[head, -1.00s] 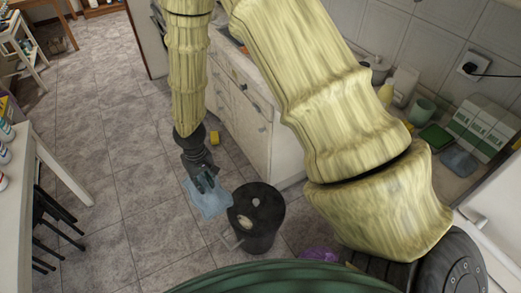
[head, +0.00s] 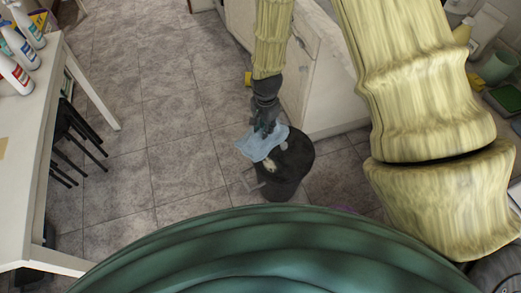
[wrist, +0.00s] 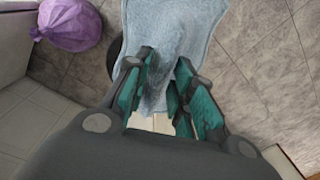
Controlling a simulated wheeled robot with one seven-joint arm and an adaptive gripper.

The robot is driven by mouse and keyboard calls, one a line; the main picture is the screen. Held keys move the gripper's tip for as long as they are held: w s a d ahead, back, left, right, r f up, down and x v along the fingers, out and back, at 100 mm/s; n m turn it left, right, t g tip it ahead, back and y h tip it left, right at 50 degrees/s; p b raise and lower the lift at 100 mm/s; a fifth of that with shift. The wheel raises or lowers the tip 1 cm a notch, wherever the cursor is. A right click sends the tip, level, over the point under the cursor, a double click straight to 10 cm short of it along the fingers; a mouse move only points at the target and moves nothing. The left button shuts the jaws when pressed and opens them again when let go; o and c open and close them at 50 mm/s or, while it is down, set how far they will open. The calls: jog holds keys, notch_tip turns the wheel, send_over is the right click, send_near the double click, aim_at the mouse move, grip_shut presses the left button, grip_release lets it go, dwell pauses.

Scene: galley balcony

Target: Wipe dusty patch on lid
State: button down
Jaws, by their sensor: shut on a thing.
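My gripper (head: 265,128) is shut on a light blue cloth (head: 257,145), which hangs from the fingers. In the wrist view the cloth (wrist: 172,32) is pinched between the teal finger pads and spreads out beyond them. A dark round bin (head: 288,183) stands on the floor with its lid (head: 297,150) on top. A pale dusty patch (head: 270,166) shows on the lid, just below the cloth's edge. The cloth overlaps the lid's upper left part; I cannot tell whether it touches. In the wrist view the cloth hides most of the bin.
A white table (head: 30,130) with spray bottles (head: 15,75) is at the left, dark stools (head: 78,130) under it. A white cabinet (head: 325,90) stands behind the bin. A purple bag (wrist: 70,25) lies near the bin. Tiled floor (head: 165,150) left of the bin is clear.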

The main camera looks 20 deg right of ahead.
jog(key=w+f+m+b, duration=0.2)
jog(key=f+m+b, duration=0.4)
jog(key=f+m, duration=0.1)
jog(key=w+f+m+b, duration=0.2)
jog(key=f+m+b, duration=0.5)
jog(key=f, duration=0.2)
jog(key=shift+w+f+h, duration=0.4)
jog(key=shift+a+r+p, duration=0.1)
jog(key=shift+r+p, duration=0.1)
jog(key=shift+p, duration=0.25)
jog(key=shift+w+f+b, duration=0.15)
jog(key=shift+f+b, duration=0.5)
jog(key=shift+f, duration=1.65)
jog(key=shift+d+f, duration=0.25)
jog(key=shift+f, duration=0.65)
